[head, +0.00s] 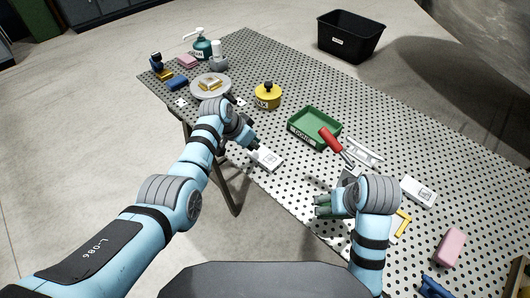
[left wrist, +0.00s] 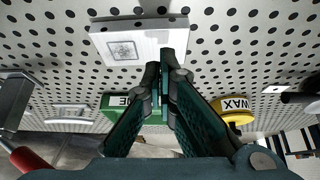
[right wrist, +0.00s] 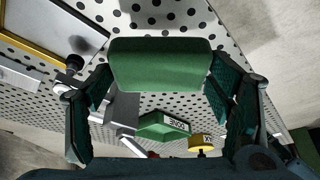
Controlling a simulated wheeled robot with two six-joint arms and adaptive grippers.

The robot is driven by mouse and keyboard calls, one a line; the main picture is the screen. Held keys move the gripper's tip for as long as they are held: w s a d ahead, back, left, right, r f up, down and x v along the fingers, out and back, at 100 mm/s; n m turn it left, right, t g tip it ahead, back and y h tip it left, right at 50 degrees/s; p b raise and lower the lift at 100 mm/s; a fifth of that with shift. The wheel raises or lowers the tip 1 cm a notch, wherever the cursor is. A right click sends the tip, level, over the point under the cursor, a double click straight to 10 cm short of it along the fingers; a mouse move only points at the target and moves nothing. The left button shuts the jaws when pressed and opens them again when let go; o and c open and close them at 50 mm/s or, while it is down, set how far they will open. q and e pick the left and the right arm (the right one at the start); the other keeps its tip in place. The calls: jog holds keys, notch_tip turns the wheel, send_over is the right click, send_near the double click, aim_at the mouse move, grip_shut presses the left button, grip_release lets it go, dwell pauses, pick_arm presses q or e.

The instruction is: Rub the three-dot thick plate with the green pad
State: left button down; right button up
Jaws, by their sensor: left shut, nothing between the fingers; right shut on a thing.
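My left gripper (head: 253,146) is shut and empty. Its fingertips, also in the left wrist view (left wrist: 166,56), are at the edge of a white plate (head: 267,158) with a grey square marking; that plate shows in the left wrist view (left wrist: 130,38). I cannot tell if they touch. A second white plate (head: 418,191) lies at the right. Dots cannot be made out on either plate. My right gripper (head: 326,205) is shut on the green pad (right wrist: 160,64), which spans between its fingers near the table's front edge.
A green tray (head: 295,130) labelled DONE, a red-handled tool (head: 330,139), a white rack (head: 362,152) and a yellow wax tin (head: 268,95) stand mid-table. A round grey stand (head: 194,91) is further left. A pink block (head: 449,246) is at the right.

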aim_at(254, 157)
pick_arm(q)
notch_tip(254, 157, up, 3)
jog(key=shift+r+p, duration=0.1)
jog(key=shift+p, duration=1.1)
pick_arm(e)
notch_tip(254, 157, up, 3)
jog(key=shift+r, duration=0.2)
jog(key=shift+f, duration=0.1)
